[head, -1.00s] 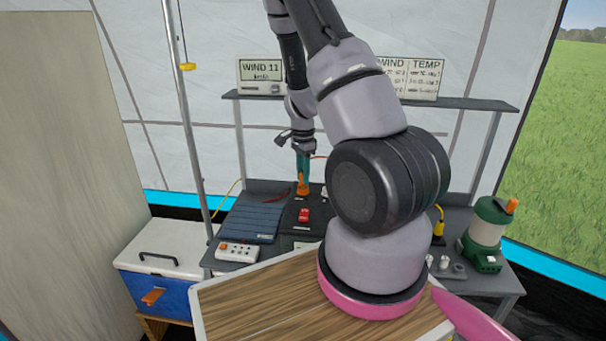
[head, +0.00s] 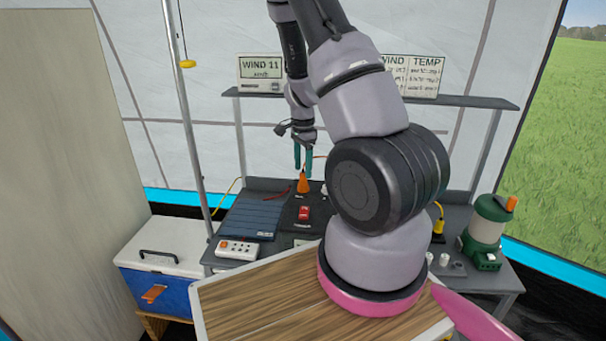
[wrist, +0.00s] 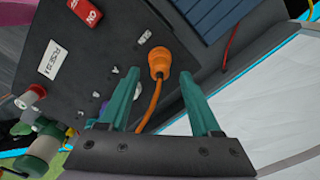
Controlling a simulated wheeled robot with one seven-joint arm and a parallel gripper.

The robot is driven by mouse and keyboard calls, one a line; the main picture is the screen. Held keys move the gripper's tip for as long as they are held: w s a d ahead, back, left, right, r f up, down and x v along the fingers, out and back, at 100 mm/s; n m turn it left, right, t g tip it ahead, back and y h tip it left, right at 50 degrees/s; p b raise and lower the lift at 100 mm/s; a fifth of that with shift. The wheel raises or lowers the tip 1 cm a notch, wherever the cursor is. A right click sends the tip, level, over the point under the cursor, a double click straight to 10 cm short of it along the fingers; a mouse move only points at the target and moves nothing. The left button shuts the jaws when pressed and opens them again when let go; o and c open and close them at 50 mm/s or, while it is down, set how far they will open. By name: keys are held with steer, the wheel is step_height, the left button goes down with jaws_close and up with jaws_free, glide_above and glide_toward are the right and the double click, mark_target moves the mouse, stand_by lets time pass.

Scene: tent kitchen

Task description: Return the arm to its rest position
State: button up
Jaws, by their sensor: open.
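My gripper (head: 303,158) is open, with its two teal fingers pointing down above the table at the back. In the wrist view the gripper (wrist: 165,112) shows its fingers spread, with nothing held between them. An orange plug (head: 303,184) stands on the dark panel (head: 290,215) just below the fingertips. In the wrist view the orange plug (wrist: 160,60) sits at the panel's edge, and its orange cord runs back between the fingers. The fingers look clear of the plug. My arm bends over from the wooden top in front.
The table holds a blue folded panel (head: 248,217), a red switch (head: 304,213), a white socket strip (head: 238,248) and a green lantern (head: 486,232). A shelf (head: 470,103) with display boards stands behind. A metal pole (head: 188,120) rises at left. A blue-and-white cooler (head: 165,265) stands front left.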

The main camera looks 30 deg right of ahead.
step_height(320, 180, up, 8)
steer(key=shift+f, duration=0.1)
steer(key=s+a+r+n+t+y, duration=0.1)
steer(key=s+a+r+n+t, duration=0.2)
steer(key=r, duration=0.6)
steer(key=s+a+r+n+t+y, duration=0.1)
steer(key=s+a+r+n+y, duration=0.2)
steer(key=a+r, duration=0.45)
steer(key=s+a+r+n+t+h, duration=0.2)
steer(key=s+r+n, duration=0.5)
steer(key=s+r, duration=0.4)
steer(key=s+t, duration=0.1)
steer(key=s, duration=0.1)
steer(key=shift+s+a+r, duration=0.2)
steer(key=shift+s+a, duration=0.15)
steer(key=shift+a, duration=0.05)
